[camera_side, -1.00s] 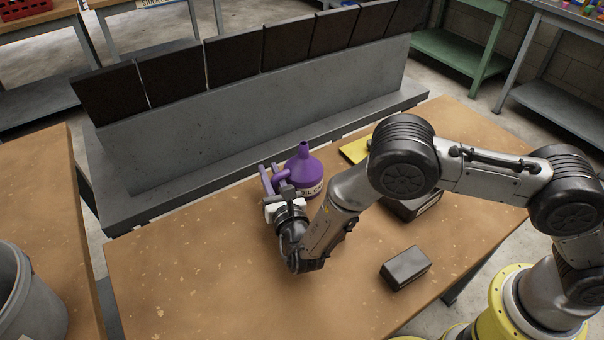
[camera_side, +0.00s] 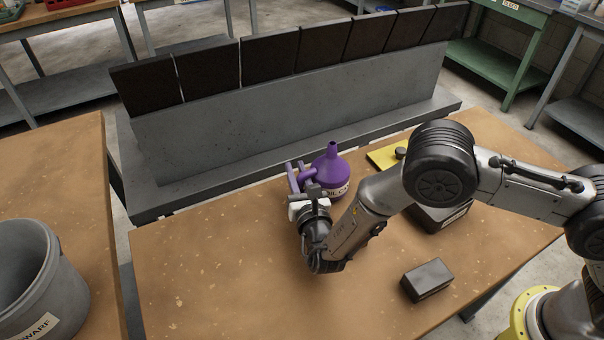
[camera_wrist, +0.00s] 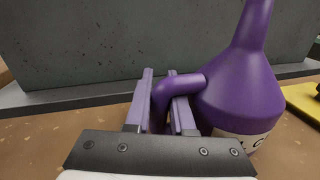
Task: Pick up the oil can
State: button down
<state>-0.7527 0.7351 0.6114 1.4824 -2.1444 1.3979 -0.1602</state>
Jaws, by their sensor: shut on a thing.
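The purple oil can (camera_side: 331,170) has a tapered spout, a curved handle on its left and a pale label near its base. It stands upright at the back of the wooden table. It also shows at the right of the wrist view (camera_wrist: 240,95). My gripper (camera_side: 302,178) is at the can's left side with its fingers around the handle. In the wrist view the two fingers (camera_wrist: 163,103) are shut on the handle, one on each side. The can's base is partly hidden, so I cannot tell whether it touches the table.
A grey wall with dark panels (camera_side: 290,115) stands behind the table. A dark box (camera_side: 427,279) lies at the front right, and a larger dark box (camera_side: 440,215) is partly behind my arm. A yellow item (camera_side: 384,158) lies right of the can. A grey bin (camera_side: 35,285) stands at left.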

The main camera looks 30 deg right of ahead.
notch_tip(320, 180, up, 3)
jog(key=shift+f, duration=0.1)
jog(key=s+d+r, duration=0.5)
jog(key=s+r, duration=0.4)
jog(key=s, duration=0.3)
jog(key=s+d+f+m+g, duration=0.1)
jog(key=s+d+f+m, duration=0.25)
jog(key=f+m, duration=0.25)
jog(key=d+r+m+y, duration=0.3)
jog(key=d+m, duration=0.3)
jog(key=m, duration=0.3)
jog(key=shift+s+d+r+g, duration=0.3)
jog(key=shift+s+r+g, duration=0.1)
jog(key=shift+r, duration=0.25)
